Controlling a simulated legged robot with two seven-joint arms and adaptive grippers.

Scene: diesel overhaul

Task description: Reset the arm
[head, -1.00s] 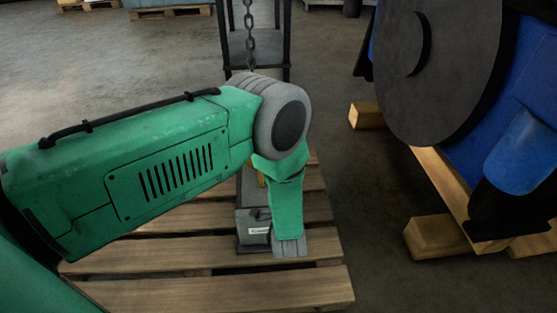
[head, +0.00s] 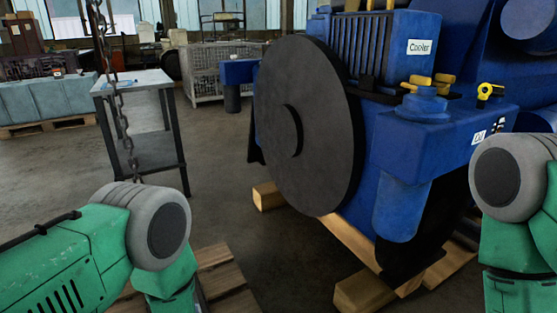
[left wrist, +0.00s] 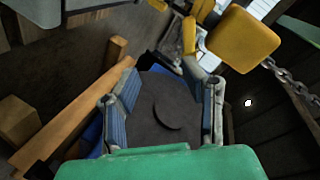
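In the left wrist view my left gripper (left wrist: 165,92) is open, its two blue-padded fingers apart with nothing seen between them. The dark round disc of the engine shows in the background beyond them. In the head view my green left arm (head: 90,255) comes in from the lower left, and its gripper is below the picture. My green right arm (head: 515,215) is at the right edge, bent downward, and its gripper is out of view.
The blue engine (head: 400,150) with its dark disc (head: 305,125) stands on wooden beams (head: 365,293). A chain (head: 118,100) hangs near a small table (head: 135,82). A wooden pallet (head: 225,280) lies below. Yellow parts (left wrist: 240,40) are close to the left wrist camera.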

